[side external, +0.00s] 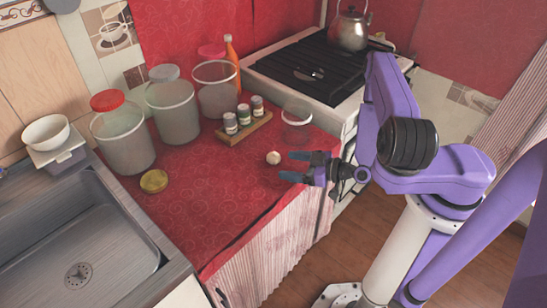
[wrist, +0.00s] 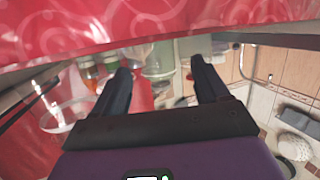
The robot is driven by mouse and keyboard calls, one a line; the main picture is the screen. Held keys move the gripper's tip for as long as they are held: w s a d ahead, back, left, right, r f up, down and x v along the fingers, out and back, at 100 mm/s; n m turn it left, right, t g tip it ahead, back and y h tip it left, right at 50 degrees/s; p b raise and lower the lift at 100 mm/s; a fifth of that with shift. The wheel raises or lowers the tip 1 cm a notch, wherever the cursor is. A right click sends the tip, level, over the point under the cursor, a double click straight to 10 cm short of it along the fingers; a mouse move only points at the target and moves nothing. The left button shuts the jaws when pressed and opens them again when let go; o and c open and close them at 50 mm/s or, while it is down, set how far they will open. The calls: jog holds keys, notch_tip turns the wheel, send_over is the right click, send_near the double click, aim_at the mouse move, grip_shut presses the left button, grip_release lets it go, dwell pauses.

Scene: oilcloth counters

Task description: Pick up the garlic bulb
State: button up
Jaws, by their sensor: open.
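The garlic bulb (side external: 273,157) is small, pale and round. In the side external view it sits on the red patterned oilcloth (side external: 215,222), toward the counter's right end. My gripper (side external: 284,166) is open, with its two dark fingers pointing left, just right of the bulb. The upper fingertip appears close to the bulb; I cannot tell whether they touch. Nothing shows between the fingers. In the wrist view my open gripper (wrist: 160,66) shows both fingers, with red cloth across the top; I cannot make out the bulb there.
A wooden rack (side external: 244,127) with small spice jars and a clear container (side external: 296,124) stand behind the bulb. A stove (side external: 310,70) stands behind. The front cloth is clear.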

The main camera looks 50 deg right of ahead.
aim_at(279, 158)
jog(key=shift+s+d+f+m+t+h, duration=0.15)
jog(key=shift+s+d+m+t+h, duration=0.2)
jog(key=shift+d+m+h, duration=0.25)
jog(key=shift+s+d+f+m+t+h, duration=0.15)
jog(key=shift+s+d+m+t+h, duration=0.2)
jog(key=shift+d+m+h, duration=0.2)
jog(key=shift+x, duration=3.8)
jog(key=shift+c, duration=0.3)
jog(key=c, duration=1)
